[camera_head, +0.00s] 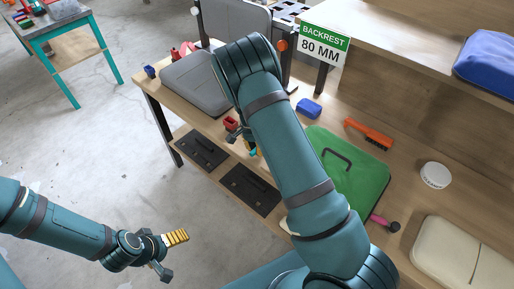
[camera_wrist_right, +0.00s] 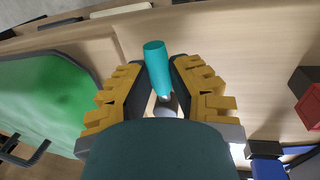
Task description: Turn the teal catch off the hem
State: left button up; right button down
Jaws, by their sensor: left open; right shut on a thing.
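The teal catch (camera_wrist_right: 157,68) shows in the right wrist view as a short rounded teal bar with a metal pin at its lower end. My right gripper (camera_wrist_right: 155,82) is shut on it, with a yellow-padded finger on each side. My left gripper (camera_head: 171,255) is open and empty at the lower left, over the floor and away from the bench. I cannot pick out the hem for certain in either view.
A green panel (camera_head: 362,178) with a black handle lies on the wooden bench. A grey cushion (camera_head: 196,82), a blue block (camera_head: 309,108), an orange brush (camera_head: 369,134) and a white round tub (camera_head: 435,175) are around it. Black panels (camera_head: 250,190) hang along the bench front.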

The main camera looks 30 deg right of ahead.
jog(key=shift+s+a+f, duration=0.1)
jog(key=shift+f, duration=0.05)
jog(key=c, duration=0.8)
grip_release()
jog(key=shift+c, duration=0.2)
jog(key=shift+w+r, duration=0.25)
jog(key=shift+r, duration=0.35)
notch_tip(320, 180, up, 11)
jog(key=w, duration=0.2)
jog(key=shift+a+f, duration=0.15)
jog(key=shift+a, duration=0.25)
jog(key=shift+s, duration=0.15)
